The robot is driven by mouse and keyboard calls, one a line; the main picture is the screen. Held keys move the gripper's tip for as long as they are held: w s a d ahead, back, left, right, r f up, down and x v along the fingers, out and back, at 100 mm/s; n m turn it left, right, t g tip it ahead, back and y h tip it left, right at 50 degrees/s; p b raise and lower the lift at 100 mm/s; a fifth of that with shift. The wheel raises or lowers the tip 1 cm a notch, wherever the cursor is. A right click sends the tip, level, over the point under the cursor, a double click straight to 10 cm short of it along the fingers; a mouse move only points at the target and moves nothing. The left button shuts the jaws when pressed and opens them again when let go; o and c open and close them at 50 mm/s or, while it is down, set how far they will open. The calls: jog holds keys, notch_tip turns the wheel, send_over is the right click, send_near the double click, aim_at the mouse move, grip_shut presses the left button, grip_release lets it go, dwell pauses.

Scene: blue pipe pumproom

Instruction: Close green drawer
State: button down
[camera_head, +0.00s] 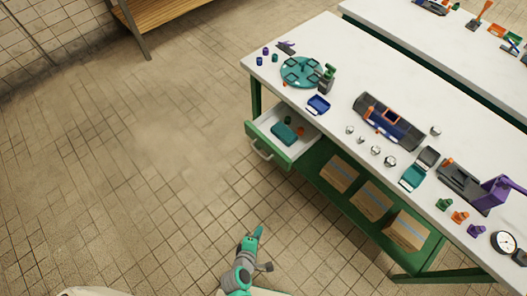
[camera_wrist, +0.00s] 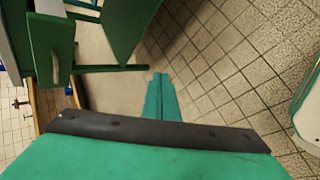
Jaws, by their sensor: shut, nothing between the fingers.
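The green drawer (camera_head: 267,148) sticks out open from the left end of the white-topped workbench. In the wrist view the drawer front (camera_wrist: 42,45) and handle (camera_wrist: 55,65) show at the upper left. My gripper (camera_head: 258,231) is shut and empty, below the drawer in the head view and apart from it. Its teal fingers (camera_wrist: 158,84) point over bare floor in the wrist view.
The white workbench top (camera_head: 335,80) holds a teal round tray (camera_head: 303,72), a blue bin (camera_head: 318,104) and several tools. Cardboard boxes (camera_head: 372,199) sit on its lower shelf. The tiled floor left of the bench is clear. A wooden bench (camera_head: 160,12) stands at the back.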

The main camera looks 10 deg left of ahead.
jog(key=w+a+f+n+h, duration=0.1)
jog(key=w+n+h, duration=0.1)
jog(key=w+n, duration=0.25)
jog(key=n+t+h, duration=0.5)
jog(key=n+h, duration=0.2)
send_near(270, 146)
jog(key=shift+m, duration=0.25)
jog(key=x, duration=0.6)
jog(key=shift+d+f, duration=0.1)
jog(key=shift+d, duration=0.1)
jog(key=shift+w+a, duration=0.1)
